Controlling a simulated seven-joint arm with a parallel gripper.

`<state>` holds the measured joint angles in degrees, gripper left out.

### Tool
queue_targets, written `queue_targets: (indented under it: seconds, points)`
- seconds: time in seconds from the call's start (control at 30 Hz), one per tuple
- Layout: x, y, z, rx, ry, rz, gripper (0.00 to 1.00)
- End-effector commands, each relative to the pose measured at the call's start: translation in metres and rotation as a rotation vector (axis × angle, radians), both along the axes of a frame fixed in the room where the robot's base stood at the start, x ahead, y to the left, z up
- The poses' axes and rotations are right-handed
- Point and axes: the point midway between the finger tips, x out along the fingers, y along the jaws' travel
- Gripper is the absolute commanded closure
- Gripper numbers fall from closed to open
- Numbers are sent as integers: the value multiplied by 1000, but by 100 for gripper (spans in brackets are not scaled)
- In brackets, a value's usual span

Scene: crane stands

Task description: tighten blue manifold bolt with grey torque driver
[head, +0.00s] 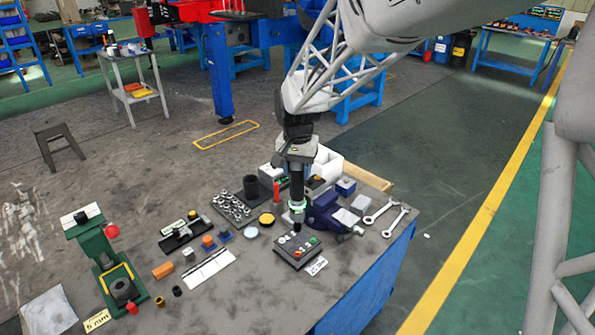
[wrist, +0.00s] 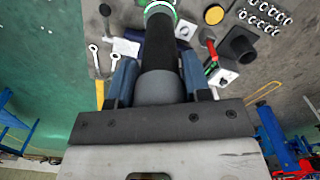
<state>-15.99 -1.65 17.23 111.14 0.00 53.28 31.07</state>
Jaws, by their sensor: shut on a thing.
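My gripper (head: 298,160) points down over the workbench. In the wrist view its two blue fingers (wrist: 160,88) are shut on a dark grey cylindrical tool, which I take for the torque driver (wrist: 161,52). The driver (head: 297,186) hangs upright in the head view, with a bright green ring low on it. Its thin lower end appears just above or behind the control box; I cannot tell the gap. A small blue block (head: 223,236) sits left of it among small parts. I cannot tell which part is the blue manifold bolt.
A black control box (head: 298,250) with coloured buttons stands under the driver. A blue-purple vise (head: 328,214) is close on its right, with wrenches (head: 379,211) beyond. Sockets (head: 231,206) and a green press (head: 103,258) are to the left.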

Motion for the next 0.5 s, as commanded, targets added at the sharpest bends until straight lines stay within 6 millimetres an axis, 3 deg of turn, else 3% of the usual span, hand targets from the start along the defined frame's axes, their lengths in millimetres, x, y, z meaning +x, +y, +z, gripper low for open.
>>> queue_targets:
  seconds: [0.3,0.5]
  points:
    - [48,0,14,0,-2,1,97]
    - [60,-1,17,0,-2,1,97]
